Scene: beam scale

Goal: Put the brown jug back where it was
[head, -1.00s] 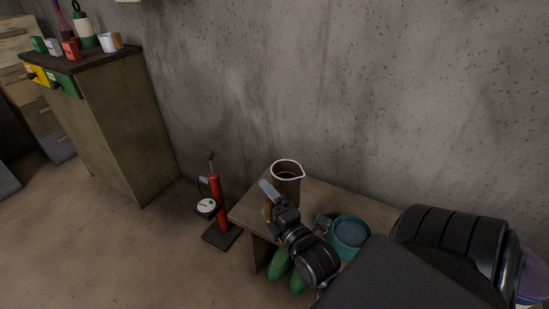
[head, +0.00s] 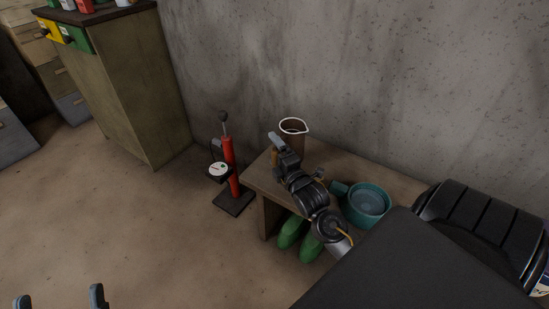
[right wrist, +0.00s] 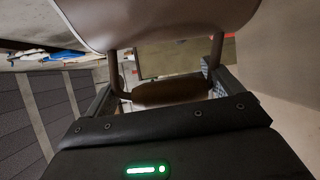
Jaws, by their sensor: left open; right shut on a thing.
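The brown jug (head: 297,143) with a white rim is upright at the far left end of the low wooden bench (head: 345,163), close to the wall. My right gripper (head: 276,147) is shut on it from the front. In the right wrist view the jug's pale body (right wrist: 160,18) fills the top, and its brown handle (right wrist: 170,92) lies between the fingers. My right forearm hides the jug's base, so I cannot tell whether it touches the bench. My left gripper (head: 60,299) is open and empty at the bottom left, over the floor.
A teal pan (head: 367,204) sits on the bench right of my right arm. Green shoe-like things (head: 292,232) are under the bench. A red pump (head: 229,163) with a gauge stands left of it. A green cabinet (head: 130,95) is further left. The floor at left is clear.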

